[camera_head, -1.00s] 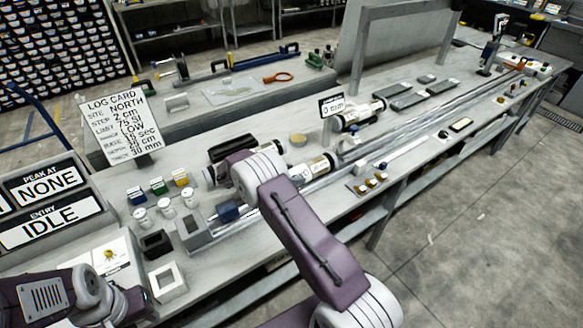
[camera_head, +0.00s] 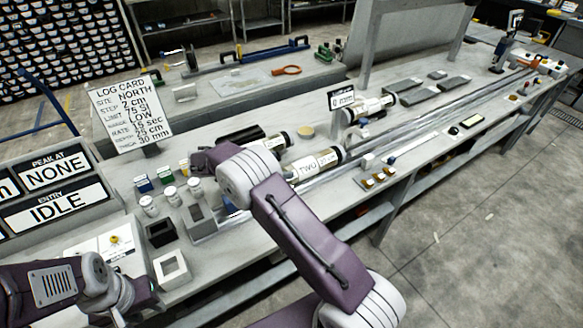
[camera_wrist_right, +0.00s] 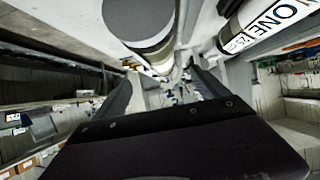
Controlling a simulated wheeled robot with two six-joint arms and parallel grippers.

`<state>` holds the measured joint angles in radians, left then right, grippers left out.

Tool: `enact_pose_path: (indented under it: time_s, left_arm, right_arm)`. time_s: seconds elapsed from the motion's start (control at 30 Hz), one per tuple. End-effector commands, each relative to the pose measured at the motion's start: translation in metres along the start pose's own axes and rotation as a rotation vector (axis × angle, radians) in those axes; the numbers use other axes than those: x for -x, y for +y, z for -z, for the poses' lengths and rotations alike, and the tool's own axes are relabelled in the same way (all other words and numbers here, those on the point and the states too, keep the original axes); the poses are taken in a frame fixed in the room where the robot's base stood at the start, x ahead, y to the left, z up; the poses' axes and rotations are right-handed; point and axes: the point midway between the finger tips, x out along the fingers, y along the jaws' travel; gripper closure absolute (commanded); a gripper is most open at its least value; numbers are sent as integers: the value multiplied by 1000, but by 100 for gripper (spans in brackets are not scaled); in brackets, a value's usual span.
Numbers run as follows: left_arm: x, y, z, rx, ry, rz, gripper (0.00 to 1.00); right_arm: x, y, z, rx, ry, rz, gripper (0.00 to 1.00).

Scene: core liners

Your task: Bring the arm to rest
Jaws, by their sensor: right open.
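My right arm crosses the head view, its white wrist joint over the bench; its gripper is hidden there behind the wrist. In the right wrist view my right gripper (camera_wrist_right: 168,85) is open, its two dark fingers apart. A grey-ended cylinder (camera_wrist_right: 140,22) is close above the fingers, and a liner marked ONE (camera_wrist_right: 262,24) is at the upper right. In the head view a liner marked TWO (camera_head: 314,164) lies on the bench, just right of my right wrist. My left gripper (camera_head: 134,304) is low at the left, and its jaws are unclear.
The bench (camera_head: 262,248) carries small white jars (camera_head: 171,196), a black open box (camera_head: 160,235) and a white open box (camera_head: 172,268). The log card (camera_head: 131,112) and the IDLE sign (camera_head: 55,206) stand at the left. Long clear rails run to the far right.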

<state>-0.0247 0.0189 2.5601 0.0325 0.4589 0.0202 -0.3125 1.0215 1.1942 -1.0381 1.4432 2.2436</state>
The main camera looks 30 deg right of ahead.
Motion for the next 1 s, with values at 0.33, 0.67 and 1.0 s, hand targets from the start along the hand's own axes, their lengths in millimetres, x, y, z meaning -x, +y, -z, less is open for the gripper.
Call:
enact_pose_path:
  time_s: [0.33,0.67,1.0]
  left_arm:
    - [-4,0,0,0,0,0,64]
    - [-4,0,0,0,0,0,64]
    - [8,0,1,0,0,0,64]
  right_arm:
    - [29,0,0,0,0,-1,16]
    - [28,0,0,0,0,-2,16]
    - [18,56,111,-162,-133,-102,16]
